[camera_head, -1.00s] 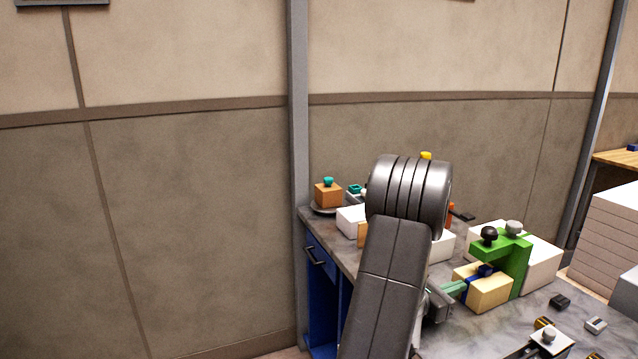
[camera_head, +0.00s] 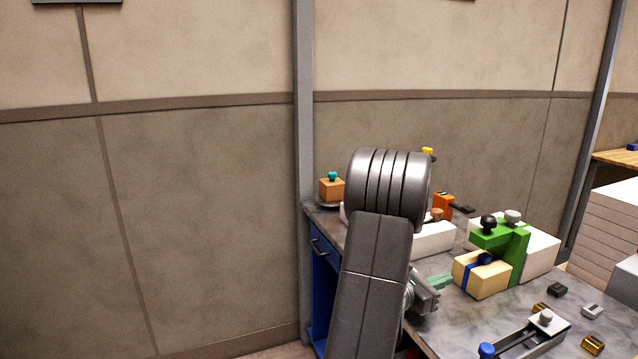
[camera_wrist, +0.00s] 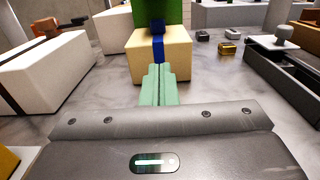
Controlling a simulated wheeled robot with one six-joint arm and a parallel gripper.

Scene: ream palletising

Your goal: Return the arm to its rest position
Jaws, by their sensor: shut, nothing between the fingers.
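My arm (camera_head: 375,255) rises from the bottom of the head view and bends over at a large dark joint. My gripper (camera_head: 447,281) shows to the right of the arm, above the grey workbench top (camera_head: 455,335). Its green fingers (camera_wrist: 159,87) are together and empty in the wrist view. They point toward a cream block with a blue strap (camera_wrist: 160,57), which also shows in the head view (camera_head: 482,277). Whether the fingertips touch the block cannot be told.
A green fixture (camera_head: 518,258) with knobs stands behind the cream block. White blocks (camera_head: 434,239) lie nearby. A grey slide fixture (camera_head: 530,338) and small brass and dark pieces (camera_head: 592,343) lie at the right. An orange block (camera_head: 331,189) sits at the bench's far left corner.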

